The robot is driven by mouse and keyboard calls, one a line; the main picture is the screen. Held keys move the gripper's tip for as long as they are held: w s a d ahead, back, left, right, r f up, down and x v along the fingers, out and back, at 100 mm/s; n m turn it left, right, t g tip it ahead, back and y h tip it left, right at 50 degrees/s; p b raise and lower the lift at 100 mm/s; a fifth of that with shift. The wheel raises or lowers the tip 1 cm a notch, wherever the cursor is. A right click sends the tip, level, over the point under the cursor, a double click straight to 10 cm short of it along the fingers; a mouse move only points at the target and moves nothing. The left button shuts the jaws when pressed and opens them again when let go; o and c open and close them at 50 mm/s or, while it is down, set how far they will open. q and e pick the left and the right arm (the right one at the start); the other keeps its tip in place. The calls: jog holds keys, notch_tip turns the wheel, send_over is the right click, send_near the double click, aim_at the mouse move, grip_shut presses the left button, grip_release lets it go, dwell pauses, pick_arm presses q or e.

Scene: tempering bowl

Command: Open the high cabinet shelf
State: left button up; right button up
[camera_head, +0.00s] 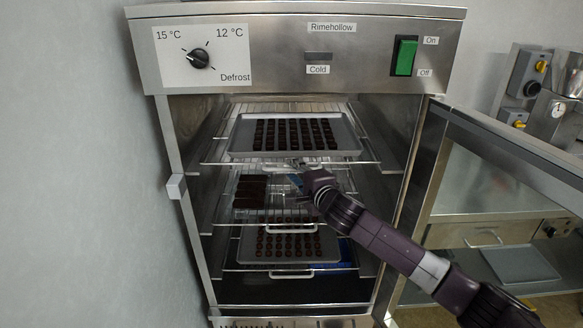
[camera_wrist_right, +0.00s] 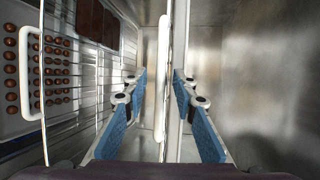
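The tall steel cabinet (camera_head: 290,30) stands with its glass door (camera_head: 500,180) swung open to the right. Its high wire shelf (camera_head: 215,155) is inside the cabinet and bears a metal tray of dark chocolates (camera_head: 240,145). My right gripper (camera_head: 297,178) is at the front of this shelf, just below its handle (camera_head: 300,163), which it partly hides. In the right wrist view the two blue-padded fingers (camera_wrist_right: 160,90) are spread apart, with the pale shelf handle (camera_wrist_right: 162,70) between them and gaps on both sides. My left gripper is out of view.
Below are a middle shelf with dark chocolate blocks (camera_head: 249,190) and a handle (camera_head: 291,228), and a lower tray of round chocolates (camera_head: 288,243). The cabinet's side walls are close. A wall is at left; a counter with a tray (camera_head: 520,264) is at right.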

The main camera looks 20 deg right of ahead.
jog(key=shift+w+f, duration=0.15)
jog(key=shift+w, duration=0.55)
grip_shut()
jog(key=shift+f, duration=0.1)
jog(key=shift+s, duration=0.1)
